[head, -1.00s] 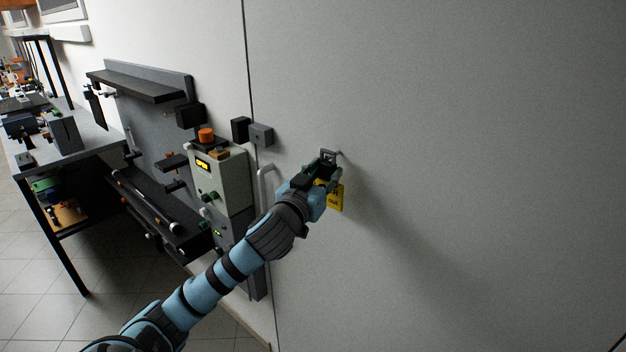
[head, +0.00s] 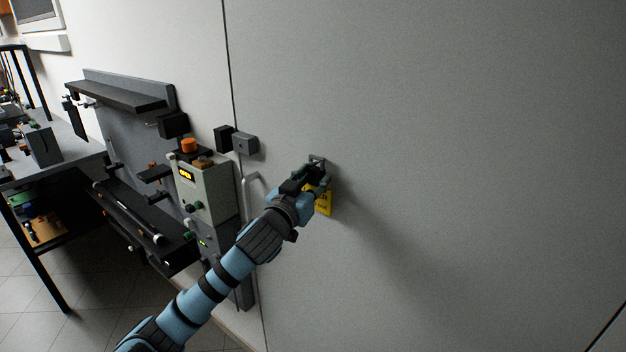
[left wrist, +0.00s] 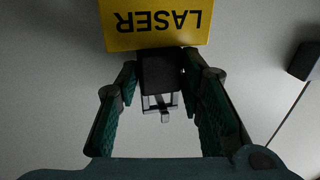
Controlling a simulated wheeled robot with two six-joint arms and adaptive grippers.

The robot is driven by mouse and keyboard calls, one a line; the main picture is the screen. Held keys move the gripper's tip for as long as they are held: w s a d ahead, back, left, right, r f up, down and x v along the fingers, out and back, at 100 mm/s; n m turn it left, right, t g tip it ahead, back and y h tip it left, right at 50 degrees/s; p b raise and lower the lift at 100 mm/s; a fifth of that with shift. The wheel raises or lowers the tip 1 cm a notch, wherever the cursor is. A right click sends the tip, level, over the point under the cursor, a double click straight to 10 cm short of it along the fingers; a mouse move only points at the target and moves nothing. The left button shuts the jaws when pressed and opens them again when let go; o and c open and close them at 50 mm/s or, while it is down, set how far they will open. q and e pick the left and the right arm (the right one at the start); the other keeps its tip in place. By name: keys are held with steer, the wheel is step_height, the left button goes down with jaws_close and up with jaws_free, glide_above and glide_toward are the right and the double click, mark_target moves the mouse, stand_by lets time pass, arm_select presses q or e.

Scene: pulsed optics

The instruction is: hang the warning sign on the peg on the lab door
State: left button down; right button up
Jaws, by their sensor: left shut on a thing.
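The yellow warning sign (head: 323,204) hangs below my left gripper (head: 315,178), close to the grey lab door (head: 450,150). In the left wrist view the sign (left wrist: 157,28) shows the word LASER upside down. My left gripper (left wrist: 160,70) is shut on a dark block (left wrist: 160,76) at the sign's edge. A small grey open loop (left wrist: 160,104) sticks out from this block. In the head view the loop (head: 317,160) shows at the door, just above the fingers. The peg is mostly hidden there, and I cannot tell whether the loop is around it. My right gripper is not in view.
Left of the door seam stand a control box (head: 203,188) reading OPEN with an orange knob (head: 189,146), and a dark rack (head: 120,95). A pale door handle (head: 248,190) is beside my left arm. The door's right side is clear.

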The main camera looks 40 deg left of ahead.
arm_select(q)
steer(key=shift+f, duration=0.25)
stand_by(0.3)
steer(key=c, duration=1)
jaws_free()
steer(key=v, duration=1.2)
steer(key=shift+w, duration=0.1)
